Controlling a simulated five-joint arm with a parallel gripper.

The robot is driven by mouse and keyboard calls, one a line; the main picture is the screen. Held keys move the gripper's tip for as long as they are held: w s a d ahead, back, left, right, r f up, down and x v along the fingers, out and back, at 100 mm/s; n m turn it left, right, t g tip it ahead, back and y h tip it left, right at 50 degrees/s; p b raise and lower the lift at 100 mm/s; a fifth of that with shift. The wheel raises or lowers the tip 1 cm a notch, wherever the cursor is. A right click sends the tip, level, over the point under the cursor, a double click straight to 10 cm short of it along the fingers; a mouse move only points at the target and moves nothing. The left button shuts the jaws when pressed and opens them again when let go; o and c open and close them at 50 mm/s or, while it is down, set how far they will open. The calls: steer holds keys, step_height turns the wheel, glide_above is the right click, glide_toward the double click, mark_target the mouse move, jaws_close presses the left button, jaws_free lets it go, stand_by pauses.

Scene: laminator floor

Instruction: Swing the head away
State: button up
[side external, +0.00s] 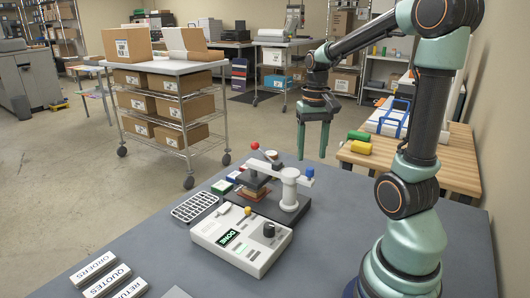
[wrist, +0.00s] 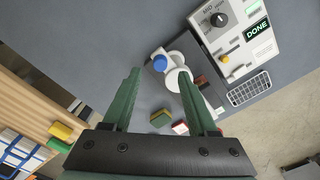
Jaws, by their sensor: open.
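The press stands on the grey table. It has a white post (side external: 289,192), a white arm (side external: 268,168) reaching left from it, a red ball (side external: 255,146) at the arm's far end and a blue knob (side external: 309,173) on the right. The dark head (side external: 256,181) hangs under the arm, over a brownish piece (side external: 253,194) on the base. I cannot tell whether they touch. My gripper (side external: 312,156) is open and empty, pointing down above and behind the press. In the wrist view, the blue knob (wrist: 160,63) shows between the fingertips; the right finger partly hides the press.
The white control box (side external: 240,240) in front reads DONE, with a dial on it. A slotted white tray (side external: 195,207) lies left. A wooden bench (side external: 455,165) stands right. Labelled bars (side external: 107,282) lie front left.

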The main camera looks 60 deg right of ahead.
mark_target(310, 168)
steer(key=shift+f, duration=2.15)
jaws_close()
steer(key=shift+r, duration=0.1)
